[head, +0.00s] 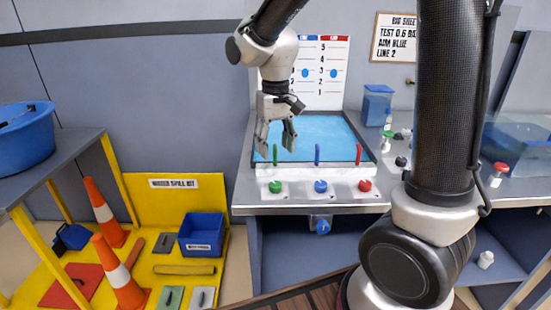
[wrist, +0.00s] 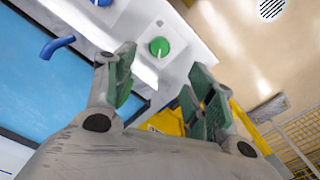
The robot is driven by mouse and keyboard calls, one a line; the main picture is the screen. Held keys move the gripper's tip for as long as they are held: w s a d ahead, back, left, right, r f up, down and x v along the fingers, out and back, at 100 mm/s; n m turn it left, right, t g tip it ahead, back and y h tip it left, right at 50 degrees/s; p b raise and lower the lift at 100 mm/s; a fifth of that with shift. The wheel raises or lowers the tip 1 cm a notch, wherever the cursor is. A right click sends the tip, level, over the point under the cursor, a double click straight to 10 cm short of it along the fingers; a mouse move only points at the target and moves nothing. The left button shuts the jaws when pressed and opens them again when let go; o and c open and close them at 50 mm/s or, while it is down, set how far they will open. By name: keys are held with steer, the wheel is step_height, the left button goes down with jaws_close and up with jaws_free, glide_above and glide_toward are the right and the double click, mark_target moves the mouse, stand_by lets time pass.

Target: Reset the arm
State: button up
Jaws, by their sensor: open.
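My gripper (head: 277,135) hangs pointing down over the left part of the blue basin (head: 328,130) in the head view. Its two fingers are apart with nothing between them. In the wrist view the open gripper (wrist: 160,95) shows green pads on its fingers, with a green knob (wrist: 159,46) beyond the gap. My arm is bent, with its upper link coming in from the top. The green knob (head: 275,187) also shows at the counter front in the head view, below and apart from my gripper.
A blue knob (head: 321,186) and a red knob (head: 365,185) sit right of the green one, with coloured spouts behind. Bottles stand right of the basin. A yellow spill station (head: 175,215) with orange cones (head: 119,270) is on the floor at left.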

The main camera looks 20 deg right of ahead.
steer(key=shift+r, duration=0.2)
stand_by(0.3)
steer(key=s+d+r+t, duration=0.2)
steer(key=s+d+r, duration=0.2)
steer(key=s+d, duration=0.3)
steer(key=s+d+r+m+t, duration=0.1)
steer(key=s+d+r, duration=0.3)
steer(key=s+d, duration=0.4)
steer(key=s+t, duration=0.1)
steer(key=s, duration=0.3)
steer(key=shift+r+m, duration=0.15)
steer(key=shift+m, duration=0.15)
